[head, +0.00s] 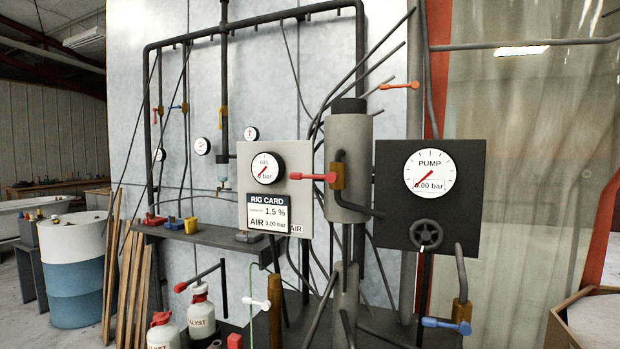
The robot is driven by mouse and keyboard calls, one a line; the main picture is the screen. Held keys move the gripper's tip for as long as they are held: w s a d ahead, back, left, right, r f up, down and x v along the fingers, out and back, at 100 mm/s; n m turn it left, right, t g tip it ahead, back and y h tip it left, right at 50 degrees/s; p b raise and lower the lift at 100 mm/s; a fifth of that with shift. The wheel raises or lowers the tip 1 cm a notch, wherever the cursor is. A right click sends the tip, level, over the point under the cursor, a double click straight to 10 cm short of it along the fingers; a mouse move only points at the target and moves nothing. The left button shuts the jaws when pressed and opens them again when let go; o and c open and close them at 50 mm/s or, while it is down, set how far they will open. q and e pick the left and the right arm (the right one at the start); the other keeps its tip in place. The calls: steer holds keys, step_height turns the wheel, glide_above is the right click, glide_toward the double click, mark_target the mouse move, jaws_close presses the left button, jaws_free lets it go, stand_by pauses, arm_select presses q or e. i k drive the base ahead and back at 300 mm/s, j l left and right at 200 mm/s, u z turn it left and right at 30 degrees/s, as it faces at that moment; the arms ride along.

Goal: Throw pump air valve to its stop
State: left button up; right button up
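A black panel (390,195) on the right carries a round white PUMP gauge (430,174), which reads 0.00 bar. A dark round handwheel (426,235) sits below the gauge. A blue lever (446,325) on a brass valve body (462,311) is at the lower right, below the panel, lying roughly level and pointing left. A red lever (312,176) on a brass body (337,176) points left from the grey cylinder (348,140). No readable label shows which lever is the pump air valve. Neither gripper shows.
An orange lever (400,85) is higher up, a white one (256,303) lower down. Catalyst bottles (201,313) stand at the lower left. Hoses crowd the middle; a wooden-edged box (562,318) is at right.

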mark_target(331, 177)
steer(key=i+j+z, duration=0.35)
steer(key=j+z, duration=0.15)
steer(key=j, duration=0.2)
steer(key=i+j+z, duration=0.2)
steer(key=j, duration=0.2)
steer(key=j+z, duration=0.25)
steer(key=j, duration=0.2)
steer(key=i+j+z, duration=0.1)
steer(key=j+z, duration=0.15)
steer(key=j, duration=0.2)
